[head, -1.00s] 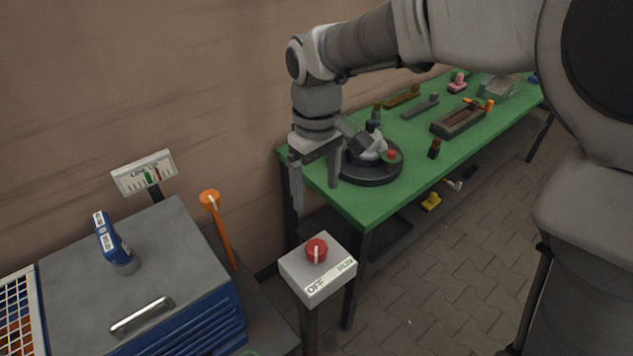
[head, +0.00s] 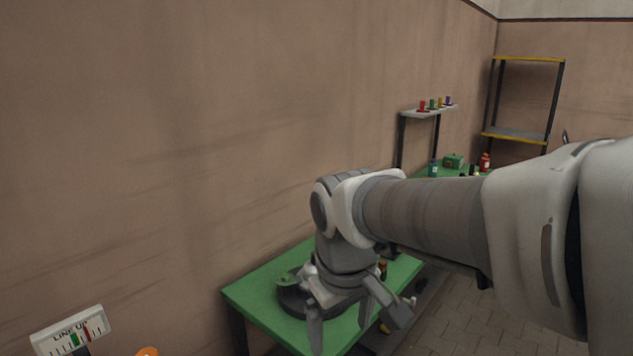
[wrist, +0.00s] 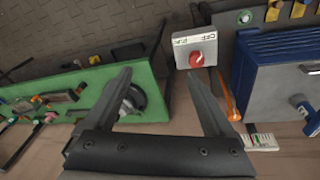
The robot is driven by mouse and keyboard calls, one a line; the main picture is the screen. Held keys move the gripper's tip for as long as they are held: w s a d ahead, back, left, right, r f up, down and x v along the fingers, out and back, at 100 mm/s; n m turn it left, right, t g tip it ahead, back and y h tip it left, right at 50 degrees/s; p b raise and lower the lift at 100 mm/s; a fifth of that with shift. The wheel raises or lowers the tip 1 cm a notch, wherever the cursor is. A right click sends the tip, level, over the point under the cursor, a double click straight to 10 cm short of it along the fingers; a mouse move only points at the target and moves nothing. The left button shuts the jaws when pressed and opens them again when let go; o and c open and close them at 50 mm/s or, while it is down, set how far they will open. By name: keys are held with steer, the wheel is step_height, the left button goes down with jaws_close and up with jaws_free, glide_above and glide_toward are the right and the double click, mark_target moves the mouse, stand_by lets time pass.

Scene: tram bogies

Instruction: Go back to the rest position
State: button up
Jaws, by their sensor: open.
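My gripper (head: 340,322) hangs from my arm, fingers pointing down, in front of the near green bench (head: 252,290) in the head view. In the wrist view my gripper (wrist: 160,82) has its two fingers spread wide, with nothing between them. The grey switch box with a red knob (wrist: 196,58) shows beyond the right finger. The green bench (wrist: 100,95) shows beyond the left finger, with a dark round fixture (wrist: 142,101) at its end, partly hidden by that finger.
A line-up gauge (head: 72,332) stands at the lower left of the head view. A wall shelf (head: 430,110) holds several coloured pieces, and a yellow-edged rack (head: 520,133) stands at the far right. In the wrist view a blue cabinet (wrist: 262,48) and an orange lever (wrist: 229,100) are at the right.

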steer(key=s+d+r+m+t, duration=0.1)
steer(key=s+d+m+t, duration=0.2)
steer(key=s+d+m, duration=0.3)
steer(key=s+d, duration=0.3)
steer(key=d, duration=0.1)
steer(key=shift+s+d, duration=0.3)
steer(key=shift+s, duration=0.05)
steer(key=shift+r, duration=0.1)
steer(key=c, duration=0.6)
steer(key=shift+a, duration=0.2)
